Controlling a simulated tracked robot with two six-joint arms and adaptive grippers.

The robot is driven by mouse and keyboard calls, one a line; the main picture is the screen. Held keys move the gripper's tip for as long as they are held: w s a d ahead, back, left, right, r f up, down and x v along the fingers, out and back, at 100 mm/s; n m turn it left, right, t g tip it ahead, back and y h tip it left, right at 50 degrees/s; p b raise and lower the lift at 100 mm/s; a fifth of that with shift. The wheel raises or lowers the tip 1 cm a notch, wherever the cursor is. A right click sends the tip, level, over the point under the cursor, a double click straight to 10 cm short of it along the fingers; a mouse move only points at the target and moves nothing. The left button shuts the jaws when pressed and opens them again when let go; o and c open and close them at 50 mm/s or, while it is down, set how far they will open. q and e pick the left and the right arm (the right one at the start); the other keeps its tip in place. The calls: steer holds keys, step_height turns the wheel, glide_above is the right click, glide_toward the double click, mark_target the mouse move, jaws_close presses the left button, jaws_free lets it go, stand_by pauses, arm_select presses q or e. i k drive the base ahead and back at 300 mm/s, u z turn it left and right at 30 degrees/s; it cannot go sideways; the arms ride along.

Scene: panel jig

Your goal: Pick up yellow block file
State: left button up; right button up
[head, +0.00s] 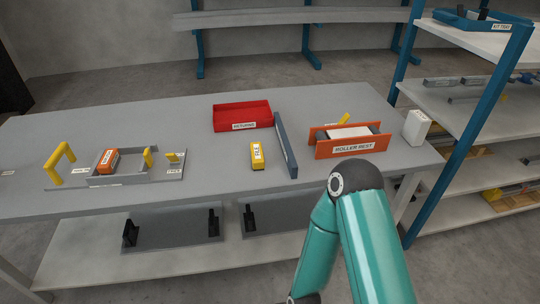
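A small yellow block (257,156) with a white label lies on the grey table top, just in front of the red tray. The label looks like it reads "FILE", but it is small. A grey upright bar stands close to its right, apart from it. A teal arm of mine comes up from the bottom right and ends at a dark joint below the orange holder. No gripper shows in this view, and nothing is seen touching the yellow block.
A red tray (242,116) sits behind the block. A grey bar (286,146) and an orange roller rest (350,150) stand to the right, with a white container (415,127) beyond. At left is a grey jig (121,182) holding an orange block (107,162). The table between jig and yellow block is clear.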

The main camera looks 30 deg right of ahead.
mark_target(258, 161)
steer(key=i, duration=0.9)
steer(key=z, duration=0.05)
